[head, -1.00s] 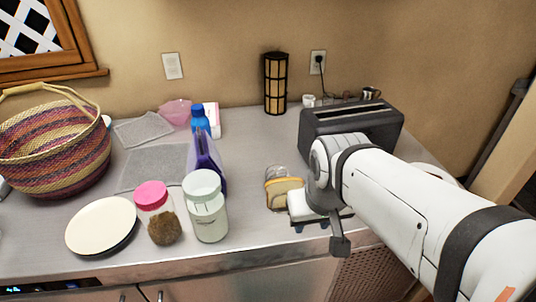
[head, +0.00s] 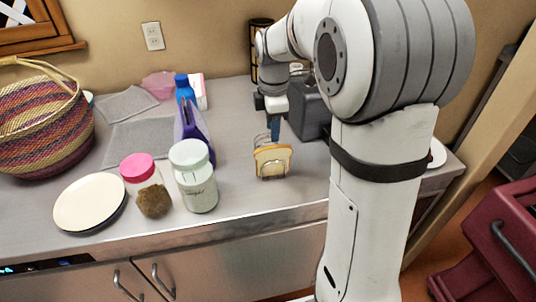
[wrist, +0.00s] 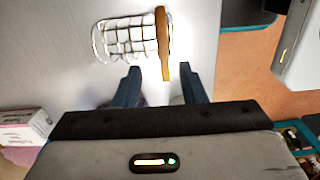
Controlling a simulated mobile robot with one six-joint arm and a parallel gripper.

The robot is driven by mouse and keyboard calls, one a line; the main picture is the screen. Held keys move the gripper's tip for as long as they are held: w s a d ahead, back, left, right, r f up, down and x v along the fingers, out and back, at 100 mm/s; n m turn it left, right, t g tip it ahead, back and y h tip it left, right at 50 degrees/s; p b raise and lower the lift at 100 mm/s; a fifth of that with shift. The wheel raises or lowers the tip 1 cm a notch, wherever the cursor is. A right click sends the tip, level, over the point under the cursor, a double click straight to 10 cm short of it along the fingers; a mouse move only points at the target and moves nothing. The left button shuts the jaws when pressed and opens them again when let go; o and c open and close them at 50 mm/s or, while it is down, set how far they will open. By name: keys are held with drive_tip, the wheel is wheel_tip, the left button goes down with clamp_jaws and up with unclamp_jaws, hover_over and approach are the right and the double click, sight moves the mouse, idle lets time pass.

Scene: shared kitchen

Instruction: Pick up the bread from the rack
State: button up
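A slice of bread (head: 272,160) with a brown crust stands upright in a small wire rack (head: 259,140) on the counter. In the wrist view the bread (wrist: 163,40) shows edge-on at the right end of the rack (wrist: 128,38). My gripper (head: 274,128) is behind the rack in the head view, pointing down. In the wrist view my gripper (wrist: 159,68) is open, its two dark fingers apart. The bread's near end appears between the fingertips there; I cannot tell the height gap or any contact.
A dark toaster (head: 308,106) stands close behind my gripper to the right. A white-lidded jar (head: 194,178), a pink-lidded jar (head: 143,180) and a purple item (head: 193,128) stand left of the rack. A plate (head: 90,202) lies farther left. The counter in front of the rack is clear.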

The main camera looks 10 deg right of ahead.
sight(273, 146)
drive_tip(key=f+p, duration=0.1)
drive_tip(key=f, duration=0.6)
drive_tip(key=shift+s+f, duration=0.2)
clamp_jaws()
